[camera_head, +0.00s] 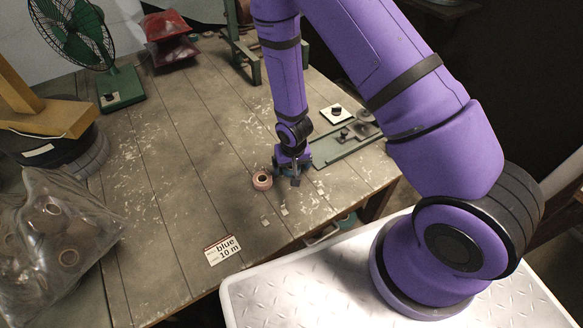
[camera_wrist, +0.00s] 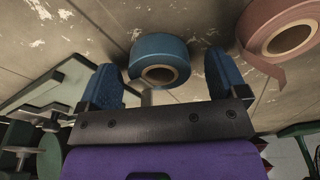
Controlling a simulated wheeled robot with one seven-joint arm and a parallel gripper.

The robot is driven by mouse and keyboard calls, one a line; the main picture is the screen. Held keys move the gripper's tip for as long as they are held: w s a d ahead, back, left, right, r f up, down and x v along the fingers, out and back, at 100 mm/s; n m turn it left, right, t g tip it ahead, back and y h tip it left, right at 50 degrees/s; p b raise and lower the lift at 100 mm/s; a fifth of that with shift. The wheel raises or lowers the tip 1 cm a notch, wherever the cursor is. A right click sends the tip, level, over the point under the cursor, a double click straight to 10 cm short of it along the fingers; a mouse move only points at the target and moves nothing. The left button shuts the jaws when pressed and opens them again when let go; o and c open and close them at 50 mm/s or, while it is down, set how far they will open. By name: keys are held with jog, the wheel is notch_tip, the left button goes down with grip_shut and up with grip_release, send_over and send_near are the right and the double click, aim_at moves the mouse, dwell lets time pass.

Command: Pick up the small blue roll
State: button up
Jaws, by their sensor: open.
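The small blue roll (camera_wrist: 157,54) lies on the wooden table in the wrist view, its brown core facing the camera. My gripper (camera_wrist: 165,82) is open, with one blue finger pad on each side of the roll. The roll sits between and just beyond the pads; I cannot tell whether either pad touches it. In the head view my gripper (camera_head: 291,176) points down at the table, and the blue roll is mostly hidden by it there. A pink roll (camera_head: 262,181) lies just left of my gripper; it also shows at the right of the wrist view (camera_wrist: 254,36).
A label reading "blue 10 m" (camera_head: 223,249) lies near the table's front edge. A green-based device (camera_head: 342,146) stands right of my gripper. A plastic bag of rolls (camera_head: 52,240) and a green fan (camera_head: 84,45) stand at left. The table's middle left is clear.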

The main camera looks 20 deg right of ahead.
jog(key=shift+f, duration=0.2)
jog(key=c, duration=1)
jog(key=shift+r, duration=0.1)
